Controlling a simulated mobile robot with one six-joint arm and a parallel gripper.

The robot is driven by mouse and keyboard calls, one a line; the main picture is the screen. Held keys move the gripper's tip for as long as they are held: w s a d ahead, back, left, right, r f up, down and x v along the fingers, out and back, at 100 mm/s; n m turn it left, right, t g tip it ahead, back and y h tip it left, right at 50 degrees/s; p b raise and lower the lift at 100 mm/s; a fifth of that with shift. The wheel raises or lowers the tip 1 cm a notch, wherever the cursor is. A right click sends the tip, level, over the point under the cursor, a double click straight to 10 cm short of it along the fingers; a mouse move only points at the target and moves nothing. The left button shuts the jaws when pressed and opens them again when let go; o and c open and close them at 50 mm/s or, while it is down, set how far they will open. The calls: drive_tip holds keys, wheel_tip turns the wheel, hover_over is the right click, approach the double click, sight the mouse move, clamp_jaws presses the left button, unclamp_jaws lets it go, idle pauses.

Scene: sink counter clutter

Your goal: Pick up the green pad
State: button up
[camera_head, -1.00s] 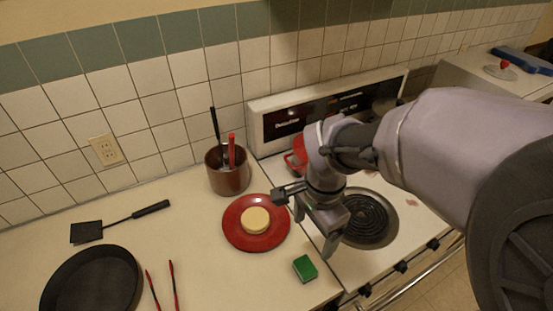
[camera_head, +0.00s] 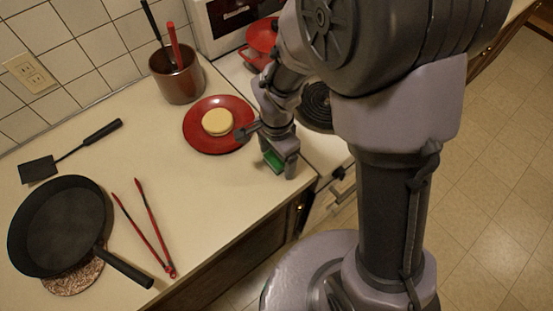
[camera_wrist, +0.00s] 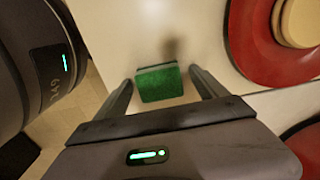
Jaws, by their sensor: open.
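The green pad (camera_wrist: 160,84) is a small block with a green face, lying on the white counter near its front edge. In the head view the green pad (camera_head: 272,160) is partly hidden by my gripper (camera_head: 268,147). In the wrist view my gripper (camera_wrist: 160,82) is open, with one finger on each side of the pad and the pad between the fingertips. I cannot tell whether either finger touches it.
A red plate (camera_head: 195,137) with a pale round item (camera_head: 217,121) is beside my gripper. A brown pot (camera_head: 177,80) of utensils stands behind. Red tongs (camera_head: 150,232), a black pan (camera_head: 58,222) and a spatula (camera_head: 75,150) lie left. Counter between tongs and plate is clear.

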sight(276, 157)
drive_tip(key=shift+r, duration=0.1)
drive_tip(key=c, duration=1.6)
drive_tip(key=shift+o, duration=0.2)
drive_tip(key=shift+r+p, duration=0.3)
drive_tip(key=shift+r, duration=0.25)
wheel_tip(276, 157, up, 3)
drive_tip(key=shift+f+p, duration=0.2)
drive_tip(key=shift+p, duration=0.4)
drive_tip(key=s+d+b, duration=0.2)
drive_tip(key=s+b, duration=0.3)
drive_tip(key=s, duration=0.2)
drive_tip(key=s+d+r+b, duration=0.1)
drive_tip(key=s+b, duration=0.3)
drive_tip(key=s, duration=0.4)
drive_tip(key=shift+s+d+r+b, duration=0.2)
drive_tip(key=shift+d+b, duration=0.15)
drive_tip(key=shift+d, duration=0.45)
